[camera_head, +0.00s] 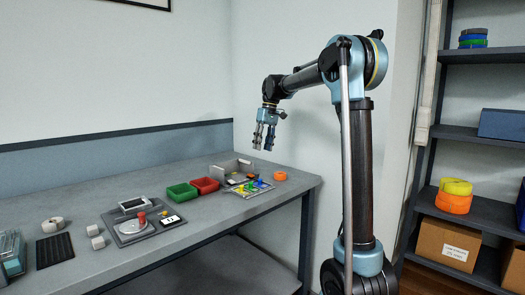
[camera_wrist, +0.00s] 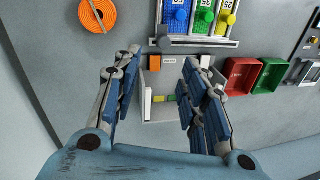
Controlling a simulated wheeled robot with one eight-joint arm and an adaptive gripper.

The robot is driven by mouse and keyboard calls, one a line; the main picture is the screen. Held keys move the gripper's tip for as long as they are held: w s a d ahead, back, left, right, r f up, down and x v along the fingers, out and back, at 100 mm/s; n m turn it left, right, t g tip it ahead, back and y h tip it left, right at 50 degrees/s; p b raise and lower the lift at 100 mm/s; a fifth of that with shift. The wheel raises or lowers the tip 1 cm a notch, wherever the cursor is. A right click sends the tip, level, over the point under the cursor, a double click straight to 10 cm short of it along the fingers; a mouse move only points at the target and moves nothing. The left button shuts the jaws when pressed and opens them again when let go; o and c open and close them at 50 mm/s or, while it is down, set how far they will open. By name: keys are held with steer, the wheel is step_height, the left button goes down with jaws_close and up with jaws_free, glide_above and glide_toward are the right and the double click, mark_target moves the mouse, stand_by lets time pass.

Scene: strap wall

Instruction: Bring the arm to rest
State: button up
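My gripper (camera_head: 264,136) hangs from my raised arm, fingers pointing down, above the right end of the grey workbench (camera_head: 120,200). In the wrist view my gripper (camera_wrist: 160,90) has its two fingers spread apart with nothing between them. Below the fingers in the wrist view is a light grey open tray (camera_wrist: 154,115) with small yellow and green pieces in it. The gripper is well above the bench and touches nothing.
A rack of blue, green and yellow pieces (camera_head: 252,187), an orange coil (camera_head: 280,176), a red bin (camera_head: 206,185) and a green bin (camera_head: 182,192) stand near the gripper. A scale-like device (camera_head: 133,228) is further left. Shelves (camera_head: 480,135) stand at right.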

steer(key=s+d+f+m+t, duration=0.1)
steer(key=s+d+f+m, duration=0.15)
steer(key=s+d, duration=0.65)
steer(key=s+d+f+m+t, duration=0.1)
steer(key=s+d+f, duration=0.3)
steer(key=s+d, duration=0.5)
steer(key=s+d+f+m+t+h, duration=0.1)
steer(key=s+d+f+m, duration=0.1)
steer(key=s+f, duration=0.7)
steer(key=s+d+f+m, duration=0.2)
steer(key=s+d+f, duration=0.3)
steer(key=s+f, duration=0.5)
steer(key=shift+s+f+t+h, duration=0.15)
steer(key=shift+s+t+h, duration=0.25)
steer(key=shift+s, duration=0.6)
steer(key=shift+w+f, duration=0.2)
steer(key=shift+w, duration=0.3)
steer(key=shift+c, duration=0.3)
